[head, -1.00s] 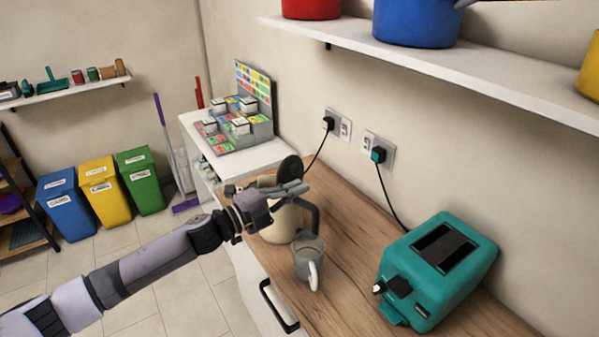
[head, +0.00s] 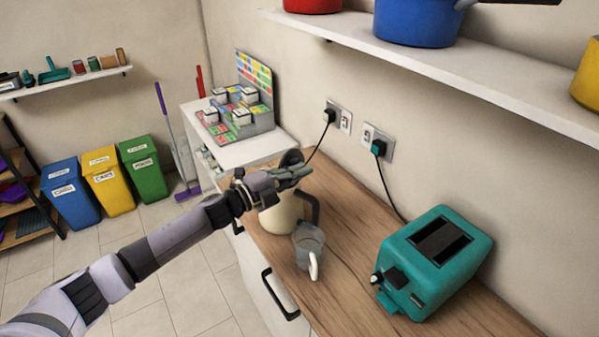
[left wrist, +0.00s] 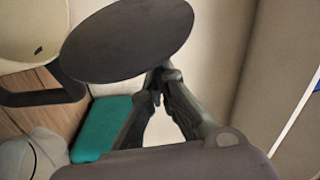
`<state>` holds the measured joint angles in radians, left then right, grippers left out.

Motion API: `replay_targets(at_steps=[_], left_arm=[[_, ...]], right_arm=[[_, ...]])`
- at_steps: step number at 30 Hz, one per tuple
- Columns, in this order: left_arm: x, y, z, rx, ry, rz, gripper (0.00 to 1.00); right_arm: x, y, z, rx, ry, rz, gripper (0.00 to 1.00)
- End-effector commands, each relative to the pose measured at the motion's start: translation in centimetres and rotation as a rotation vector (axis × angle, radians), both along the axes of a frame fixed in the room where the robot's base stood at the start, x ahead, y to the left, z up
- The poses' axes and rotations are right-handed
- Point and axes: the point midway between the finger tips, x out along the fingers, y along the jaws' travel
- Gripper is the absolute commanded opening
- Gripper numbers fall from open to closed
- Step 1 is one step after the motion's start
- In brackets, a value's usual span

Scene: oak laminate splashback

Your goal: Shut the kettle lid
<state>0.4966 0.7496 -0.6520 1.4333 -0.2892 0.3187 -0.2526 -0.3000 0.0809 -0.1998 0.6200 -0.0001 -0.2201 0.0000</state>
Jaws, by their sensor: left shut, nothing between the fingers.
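The cream kettle (head: 281,217) with a dark handle (head: 313,205) stands on the wooden counter. Its dark round lid (head: 291,157) is raised above the body and partly hidden behind my left gripper (head: 301,173). The gripper is shut and empty, over the kettle top and close to the lid. In the left wrist view, the lid (left wrist: 127,38) is a dark disc just above the closed fingertips (left wrist: 160,80); I cannot tell whether they touch it. The cream body (left wrist: 28,35) shows at upper left there. My right gripper is not in view.
A grey mug (head: 308,246) stands in front of the kettle. A teal toaster (head: 435,262) is to the right, with a cord to the wall socket. A shelf with pots (head: 418,22) overhangs the counter. A white unit with a box display (head: 240,113) stands behind.

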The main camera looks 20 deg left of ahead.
Motion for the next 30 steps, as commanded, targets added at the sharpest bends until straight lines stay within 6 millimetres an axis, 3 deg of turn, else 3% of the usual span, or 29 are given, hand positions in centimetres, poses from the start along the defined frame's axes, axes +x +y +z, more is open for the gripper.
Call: replay_targets(at_steps=[11, 30], left_arm=[[0.4, 1.1, 0.2, -0.131, 0.042, 0.001, 0.00], [1.9, 5.9, 0.1, -0.692, 0.224, 0.001, 0.00]], right_arm=[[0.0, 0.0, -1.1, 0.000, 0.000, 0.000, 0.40], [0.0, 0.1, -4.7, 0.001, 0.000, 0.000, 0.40]])
